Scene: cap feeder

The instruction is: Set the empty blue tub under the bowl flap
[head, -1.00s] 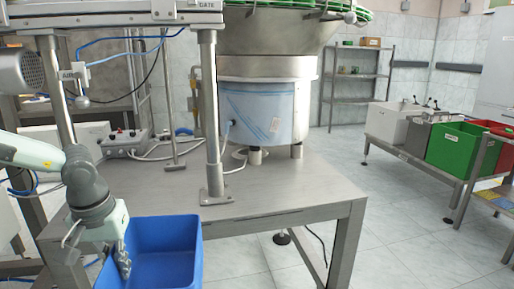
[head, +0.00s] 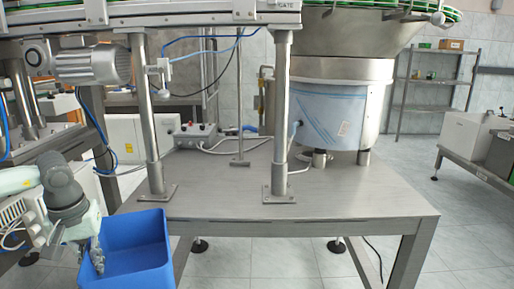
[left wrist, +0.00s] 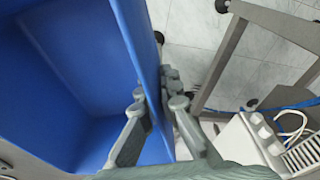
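The blue tub (head: 140,238) is at the lower left in the head view, in front of the steel table's left end. Its visible inside is empty. My left gripper (head: 92,256) is at the tub's left wall. In the left wrist view its fingers (left wrist: 156,100) straddle the wall of the tub (left wrist: 85,60), one inside and one outside, closed on it. The feeder bowl (head: 345,35) stands at the upper right above a cylindrical base with blue film. I cannot make out the bowl flap. My right gripper is not in view.
The steel table (head: 225,190) carries posts and a control box (head: 195,134); its top is clear at the front. A motor (head: 92,64) hangs at the upper left. A low bench (head: 470,170) stands at the right. Floor (head: 285,260) shows beneath the table.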

